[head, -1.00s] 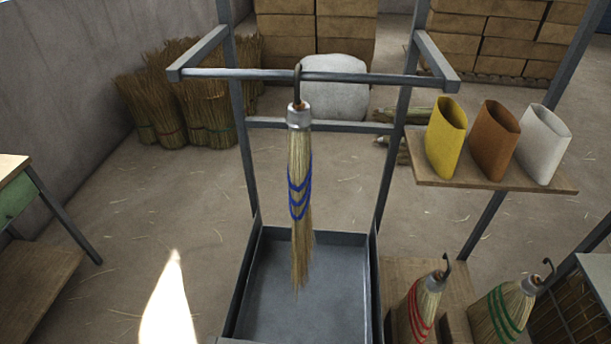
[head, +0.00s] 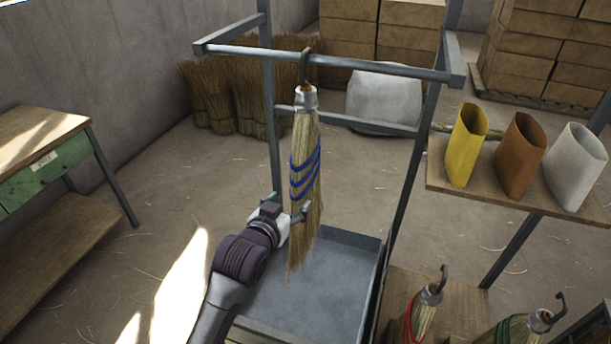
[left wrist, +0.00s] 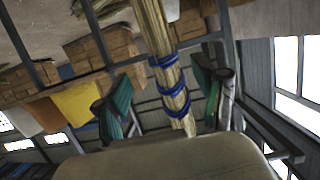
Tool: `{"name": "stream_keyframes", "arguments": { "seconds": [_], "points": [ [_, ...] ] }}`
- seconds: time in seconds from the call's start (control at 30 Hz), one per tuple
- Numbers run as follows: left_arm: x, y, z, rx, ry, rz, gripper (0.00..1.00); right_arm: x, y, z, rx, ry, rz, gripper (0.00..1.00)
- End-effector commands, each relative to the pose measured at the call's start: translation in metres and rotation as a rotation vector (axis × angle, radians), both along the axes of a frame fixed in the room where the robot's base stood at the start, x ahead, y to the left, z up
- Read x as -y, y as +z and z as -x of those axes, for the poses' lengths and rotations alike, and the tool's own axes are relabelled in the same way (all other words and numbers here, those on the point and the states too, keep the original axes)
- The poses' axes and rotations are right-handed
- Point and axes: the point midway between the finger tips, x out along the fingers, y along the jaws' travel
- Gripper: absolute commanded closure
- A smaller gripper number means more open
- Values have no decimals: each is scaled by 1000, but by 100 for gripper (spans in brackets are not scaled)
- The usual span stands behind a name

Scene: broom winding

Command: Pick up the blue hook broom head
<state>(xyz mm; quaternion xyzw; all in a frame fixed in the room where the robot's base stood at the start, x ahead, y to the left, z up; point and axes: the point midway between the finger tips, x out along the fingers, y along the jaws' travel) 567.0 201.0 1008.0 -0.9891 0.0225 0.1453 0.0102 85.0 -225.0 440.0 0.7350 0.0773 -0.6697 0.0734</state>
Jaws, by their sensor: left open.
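The broom head with blue bands (head: 306,165) hangs by its hook from the upper bar of a grey metal rack, bristles down. Its lower bristles hang above a grey metal tray (head: 345,285). My left gripper (head: 294,216) is at the lower bristles, below the blue bands, in the head view. In the left wrist view its two green-padded fingers (left wrist: 168,104) stand apart, one on each side of the blue-banded bristles (left wrist: 168,75). The gripper is open, with visible gaps to the bristles. My right gripper is not in view.
Yellow (head: 465,148), brown (head: 519,158) and white (head: 573,165) sleeves stand on a wooden shelf at the right. A workbench (head: 40,150) is at the left. Rack posts flank the hanging broom.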

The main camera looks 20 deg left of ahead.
Motion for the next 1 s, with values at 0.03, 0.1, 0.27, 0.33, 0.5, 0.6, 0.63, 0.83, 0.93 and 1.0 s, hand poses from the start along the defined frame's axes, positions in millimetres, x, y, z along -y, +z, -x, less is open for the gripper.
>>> {"name": "stream_keyframes", "arguments": {
  "seconds": [0.03, 0.1, 0.27, 0.33, 0.5, 0.6, 0.63, 0.83, 0.93, 1.0],
  "points": [
    [-1, 29, 3, 55, 4, 7, 30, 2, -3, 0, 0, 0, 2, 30],
    [-3, 56, 7, 101, 9, 14, 30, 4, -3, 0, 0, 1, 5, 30],
    [-4, 79, 3, 141, 14, 21, 30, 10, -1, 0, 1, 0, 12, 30],
    [-3, 79, -9, 141, 14, 21, 30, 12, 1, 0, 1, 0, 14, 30],
    [-2, 74, -44, 141, 13, 20, 30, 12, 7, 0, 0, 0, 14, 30],
    [-1, 71, -60, 141, 13, 20, 30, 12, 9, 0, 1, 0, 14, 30],
    [-1, 70, -63, 140, 13, 20, 30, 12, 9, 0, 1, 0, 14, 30],
    [-1, 68, -77, 141, 13, 20, 30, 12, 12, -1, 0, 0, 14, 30],
    [0, 70, -89, 141, 13, 20, 30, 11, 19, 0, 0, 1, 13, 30],
    [1, 69, -101, 139, 12, 19, 30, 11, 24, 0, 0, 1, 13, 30]
  ]
}}
